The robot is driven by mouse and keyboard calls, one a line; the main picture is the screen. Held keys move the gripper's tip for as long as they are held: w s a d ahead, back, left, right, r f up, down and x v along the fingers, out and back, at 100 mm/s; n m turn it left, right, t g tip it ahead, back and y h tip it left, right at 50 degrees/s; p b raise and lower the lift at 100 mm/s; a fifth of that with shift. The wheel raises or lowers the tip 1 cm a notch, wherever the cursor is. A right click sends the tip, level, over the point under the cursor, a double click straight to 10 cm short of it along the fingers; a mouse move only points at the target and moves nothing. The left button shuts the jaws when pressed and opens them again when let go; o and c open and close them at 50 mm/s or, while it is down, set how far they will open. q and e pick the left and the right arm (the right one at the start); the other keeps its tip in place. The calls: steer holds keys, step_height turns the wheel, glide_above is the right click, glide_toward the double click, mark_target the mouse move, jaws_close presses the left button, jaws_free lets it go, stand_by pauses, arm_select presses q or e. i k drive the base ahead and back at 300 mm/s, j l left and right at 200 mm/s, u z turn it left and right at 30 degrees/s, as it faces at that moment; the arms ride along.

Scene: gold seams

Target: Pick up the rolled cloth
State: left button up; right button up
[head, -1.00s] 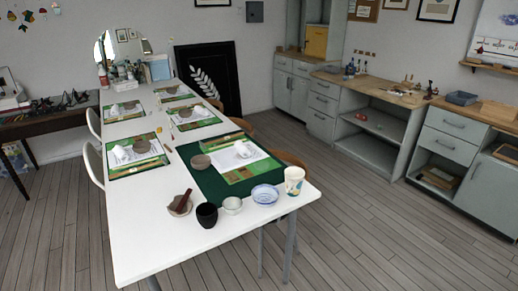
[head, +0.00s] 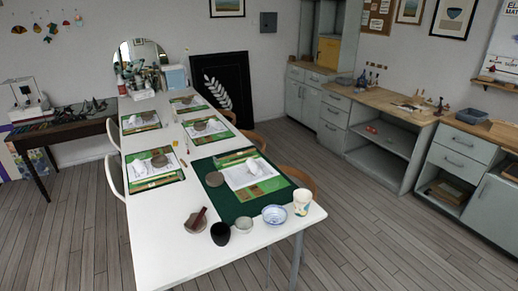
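Several small white bundles lie on the place settings of the long white table (head: 172,262). The nearest white bundle (head: 253,167) rests on the white sheet on the dark green mat (head: 222,206). Another white bundle (head: 138,169) lies on the left setting, and one more (head: 199,127) lies farther back. They are too small to tell surely which is a rolled cloth. A dark red, stick-like thing (head: 199,217) leans in a shallow grey-brown bowl (head: 193,226) near the front; I cannot tell what it is. Neither of my grippers is in view.
A black cup (head: 220,234), a pale cup (head: 243,225), a blue-and-white bowl (head: 274,215) and a patterned tumbler (head: 302,202) stand along the near edge. Chairs flank the table. A brown chair (head: 300,182) is at its right. Wooden floor (head: 400,235) is clear to the right.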

mark_target(255, 167)
steer(key=i+l+z, duration=0.55)
steer(key=z, duration=0.25)
steer(key=i+z, duration=0.4)
steer(key=i+l+z, duration=0.25)
steer(key=i, duration=0.45)
steer(key=i+l+z, duration=0.1)
steer(key=i+z, duration=0.15)
steer(key=i, duration=0.45)
steer(key=i+j+u, duration=0.1)
steer(key=i+u, duration=0.35)
steer(key=i, duration=0.25)
steer(key=i+l+u, duration=0.2)
steer(key=i+u, duration=0.25)
steer(key=i, duration=0.25)
steer(key=i+j+u, duration=0.1)
steer(key=i+u, duration=0.7)
steer(key=i+l+u, duration=0.15)
steer(key=i+u, duration=0.95)
steer(key=u, duration=0.2)
steer(key=i+l+u, duration=0.15)
steer(key=i+u, duration=0.3)
steer(key=k, duration=0.1)
